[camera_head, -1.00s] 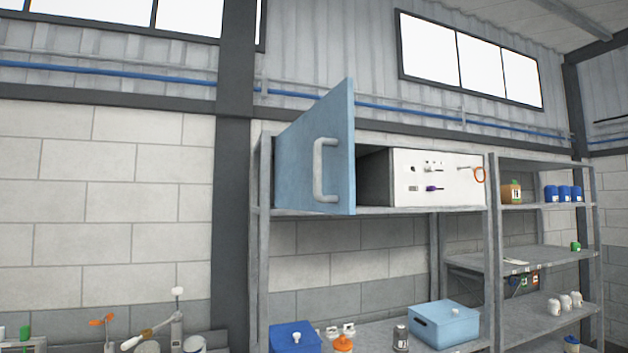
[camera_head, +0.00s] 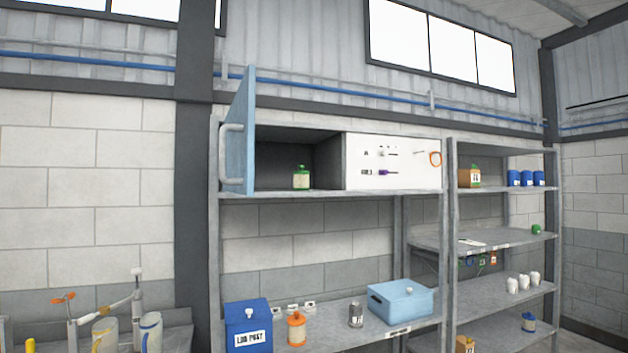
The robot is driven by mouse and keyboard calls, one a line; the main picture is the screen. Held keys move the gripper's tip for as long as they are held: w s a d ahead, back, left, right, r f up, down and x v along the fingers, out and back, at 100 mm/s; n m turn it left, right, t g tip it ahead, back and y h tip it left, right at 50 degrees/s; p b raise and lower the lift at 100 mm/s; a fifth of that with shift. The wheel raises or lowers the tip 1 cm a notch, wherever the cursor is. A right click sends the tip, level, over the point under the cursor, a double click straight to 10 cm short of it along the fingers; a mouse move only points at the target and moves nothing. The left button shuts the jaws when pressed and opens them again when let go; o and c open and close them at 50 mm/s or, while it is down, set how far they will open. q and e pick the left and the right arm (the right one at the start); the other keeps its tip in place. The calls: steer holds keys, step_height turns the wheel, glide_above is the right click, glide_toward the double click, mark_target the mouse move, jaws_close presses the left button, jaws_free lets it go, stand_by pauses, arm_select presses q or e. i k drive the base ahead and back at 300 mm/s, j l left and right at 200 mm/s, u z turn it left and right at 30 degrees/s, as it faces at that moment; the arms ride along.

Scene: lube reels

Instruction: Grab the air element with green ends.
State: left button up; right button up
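A small green-ended item (camera_head: 536,229) sits on the middle shelf of the right rack, too small to identify. Neither gripper is in view.
A blue labelled box (camera_head: 247,318), an orange bottle (camera_head: 296,328), a dark canister (camera_head: 356,315) and a light-blue box (camera_head: 400,298) stand on the lower shelf. The right rack holds blue cans (camera_head: 526,178) and white containers (camera_head: 523,282). Tools stand at the lower left.

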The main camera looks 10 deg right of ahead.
mark_target(301, 178)
steer(key=l, duration=0.3)
steer(key=i+l+u, duration=0.25)
steer(key=i+l, duration=0.2)
steer(key=l, duration=0.15)
steer(key=i+l+u, duration=0.15)
steer(key=l, duration=0.2)
steer(key=i+l+u, duration=0.15)
steer(key=l, duration=0.2)
steer(key=i+l+u, duration=0.15)
steer(key=l, duration=0.25)
steer(key=i+l+u, duration=0.1)
steer(key=i+l, duration=0.15)
steer(key=l, duration=0.15)
